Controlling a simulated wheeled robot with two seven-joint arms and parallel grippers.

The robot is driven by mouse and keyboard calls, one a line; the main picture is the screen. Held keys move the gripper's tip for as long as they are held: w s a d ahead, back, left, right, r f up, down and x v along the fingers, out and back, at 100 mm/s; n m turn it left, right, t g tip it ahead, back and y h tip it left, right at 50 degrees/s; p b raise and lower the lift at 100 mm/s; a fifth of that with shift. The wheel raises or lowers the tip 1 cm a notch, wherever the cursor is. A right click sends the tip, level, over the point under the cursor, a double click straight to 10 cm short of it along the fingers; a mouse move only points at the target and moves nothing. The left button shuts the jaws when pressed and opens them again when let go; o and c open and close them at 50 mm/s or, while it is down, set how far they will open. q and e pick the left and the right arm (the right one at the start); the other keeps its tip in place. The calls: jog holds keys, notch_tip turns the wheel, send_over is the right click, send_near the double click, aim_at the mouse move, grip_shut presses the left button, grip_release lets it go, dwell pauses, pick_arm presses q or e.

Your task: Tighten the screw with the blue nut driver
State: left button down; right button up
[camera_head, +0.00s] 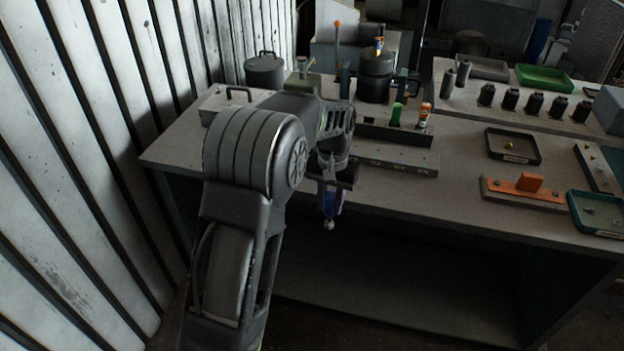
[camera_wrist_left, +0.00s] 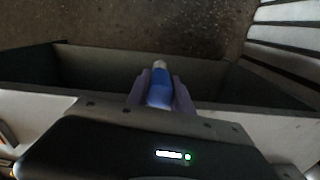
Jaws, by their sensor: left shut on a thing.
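My left gripper (camera_head: 331,200) is in front of the table's front edge, pointing down. It is shut on the blue nut driver (camera_head: 329,212), whose pale tip points down. In the left wrist view, the blue nut driver (camera_wrist_left: 160,90) sits between the two fingers of the left gripper (camera_wrist_left: 160,95), with its pale end away from the camera. A dark cylindrical housing (camera_head: 375,83) stands at the back of the table, behind my left gripper and apart from it. I cannot make out which screw is meant. My right gripper is not in view.
A rack (camera_head: 395,132) holds a green-handled and an orange-handled tool. A black tray (camera_head: 489,142) with a small brass-coloured part, an orange block on a plate (camera_head: 528,185) and a green tray (camera_head: 573,208) are at right. A ribbed wall (camera_head: 90,150) runs along the left.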

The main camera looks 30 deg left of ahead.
pick_arm(q)
jog(key=s+d+f+m, duration=0.1)
jog(key=s+d+f, duration=0.2)
jog(key=d+f, duration=0.3)
jog(key=s+d+f+m, duration=0.1)
jog(key=s+d+f, duration=0.2)
jog(key=d+f, duration=0.3)
jog(key=shift+d+f, duration=0.35)
jog(key=shift+f, duration=0.55)
